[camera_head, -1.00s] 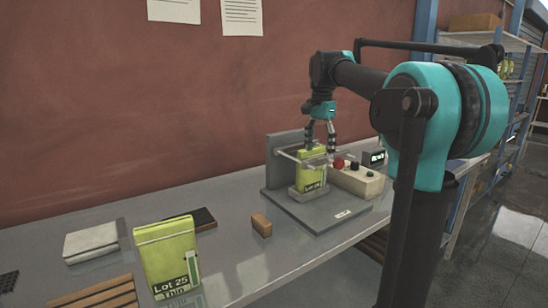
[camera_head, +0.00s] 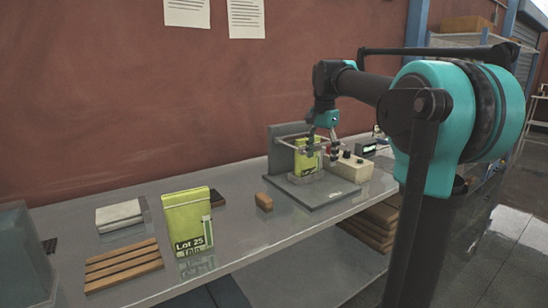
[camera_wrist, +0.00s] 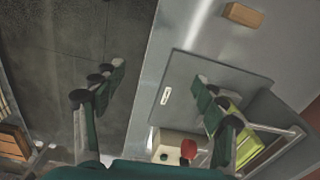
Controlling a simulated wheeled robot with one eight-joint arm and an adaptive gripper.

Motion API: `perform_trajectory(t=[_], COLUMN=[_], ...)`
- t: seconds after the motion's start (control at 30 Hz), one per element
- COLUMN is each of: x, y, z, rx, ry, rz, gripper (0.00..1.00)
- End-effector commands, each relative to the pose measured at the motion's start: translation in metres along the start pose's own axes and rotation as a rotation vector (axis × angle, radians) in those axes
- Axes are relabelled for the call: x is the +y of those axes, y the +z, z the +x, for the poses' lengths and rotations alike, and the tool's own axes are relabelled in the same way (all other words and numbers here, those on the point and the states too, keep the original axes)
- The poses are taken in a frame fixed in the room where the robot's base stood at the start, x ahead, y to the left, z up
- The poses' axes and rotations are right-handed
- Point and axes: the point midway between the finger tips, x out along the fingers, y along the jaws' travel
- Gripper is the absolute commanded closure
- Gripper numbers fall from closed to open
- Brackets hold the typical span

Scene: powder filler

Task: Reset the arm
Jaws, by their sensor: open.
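My gripper (camera_head: 322,147) is open and empty. In the head view it is near the upright yellow-green box (camera_head: 306,158) in the filler machine, between the box and the control box. In the wrist view, the fingers of my gripper (camera_wrist: 160,75) are spread wide. One finger overlaps the filler's grey base plate and partly hides the yellow-green box (camera_wrist: 247,150). The filler's grey base (camera_head: 325,193) carries a back plate, a clear bar frame and a pale control box (camera_head: 352,170). The red button (camera_wrist: 189,148) shows in the wrist view.
A larger yellow-green "Lot 25" box (camera_head: 187,217) stands on the grey bench (camera_head: 245,225). A wooden slatted rack (camera_head: 123,266), a pale flat case (camera_head: 119,215) and a small brown block (camera_head: 264,201) lie nearby. A translucent bin (camera_head: 22,255) is at the left edge.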

Motion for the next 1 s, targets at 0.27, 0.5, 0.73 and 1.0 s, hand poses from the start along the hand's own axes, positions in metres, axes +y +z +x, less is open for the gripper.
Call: perform_trajectory(t=[0.27, 0.5, 0.73, 1.0], x=[0.019, 0.054, 0.126, 0.204], y=[0.006, 0.021, 0.06, 0.11], z=[0.044, 0.11, 0.214, 0.3], rx=[0.028, 0.077, 0.177, 0.292], ry=[-0.037, -0.084, -0.138, -0.16], rz=[-0.117, -0.295, -0.576, -0.839], gripper=[0.28, 0.28, 0.28, 0.28])
